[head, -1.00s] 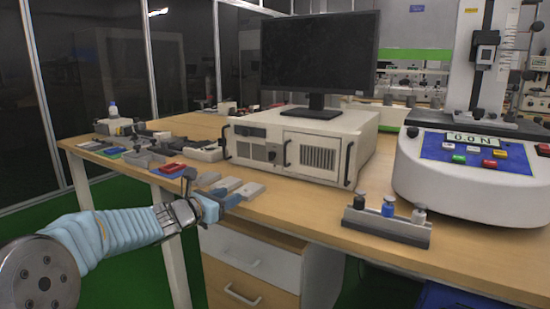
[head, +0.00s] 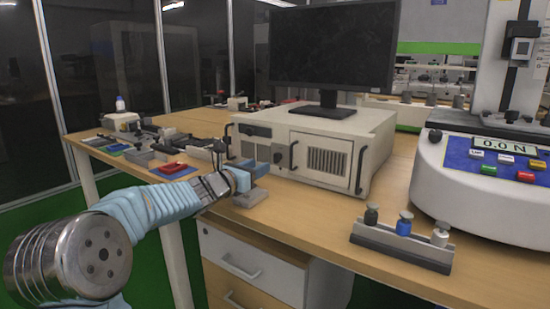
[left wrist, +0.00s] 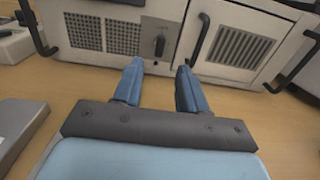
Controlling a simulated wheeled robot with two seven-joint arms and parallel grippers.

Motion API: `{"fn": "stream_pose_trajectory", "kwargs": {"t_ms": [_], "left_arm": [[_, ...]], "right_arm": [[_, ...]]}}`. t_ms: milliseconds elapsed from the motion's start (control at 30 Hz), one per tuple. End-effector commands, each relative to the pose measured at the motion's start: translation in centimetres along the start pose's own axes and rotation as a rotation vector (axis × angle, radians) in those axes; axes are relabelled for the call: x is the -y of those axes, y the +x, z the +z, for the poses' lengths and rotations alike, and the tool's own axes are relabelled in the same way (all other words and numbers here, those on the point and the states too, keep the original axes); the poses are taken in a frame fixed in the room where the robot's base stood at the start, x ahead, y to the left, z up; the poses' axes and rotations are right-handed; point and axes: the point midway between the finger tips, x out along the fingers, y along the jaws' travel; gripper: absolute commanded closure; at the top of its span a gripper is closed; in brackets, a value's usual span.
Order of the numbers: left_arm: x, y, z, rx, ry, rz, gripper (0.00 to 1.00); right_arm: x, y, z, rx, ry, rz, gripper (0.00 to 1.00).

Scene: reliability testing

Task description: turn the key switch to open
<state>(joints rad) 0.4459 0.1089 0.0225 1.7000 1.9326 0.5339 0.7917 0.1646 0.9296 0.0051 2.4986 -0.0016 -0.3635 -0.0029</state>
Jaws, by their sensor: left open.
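The key switch (head: 278,157) is a small dark knob on the front of the white computer case (head: 345,120). In the left wrist view the key switch (left wrist: 160,46) points roughly upright on a light plate, between a vented panel and a grilled door. My left gripper (head: 263,166) is in front of the case, just left of and below the switch in the head view. In the left wrist view its blue fingers (left wrist: 158,70) are apart and empty, with the switch beyond the gap between them. My right gripper is not in view.
Black handles (left wrist: 297,62) stand out from the case front. A black monitor (head: 335,55) stands on the case. Small parts lie at left.

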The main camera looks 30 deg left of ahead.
Motion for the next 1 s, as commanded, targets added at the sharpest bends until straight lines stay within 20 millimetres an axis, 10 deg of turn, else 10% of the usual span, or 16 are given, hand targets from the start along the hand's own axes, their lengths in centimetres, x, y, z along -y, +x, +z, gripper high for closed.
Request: {"fn": "stream_pose_trajectory", "kwargs": {"t_ms": [333,767,1000], "left_arm": [[0.1,7.1,0.2,-0.001,-0.001,-0.003,0.58],[0.1,8.7,0.0,-0.001,0.000,-0.001,0.58],[0.1,8.7,0.0,-0.001,0.000,-0.001,0.91]], "right_arm": [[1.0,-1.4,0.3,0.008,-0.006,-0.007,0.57],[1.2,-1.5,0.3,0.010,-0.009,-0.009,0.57],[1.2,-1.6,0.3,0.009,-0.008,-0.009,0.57]]}}
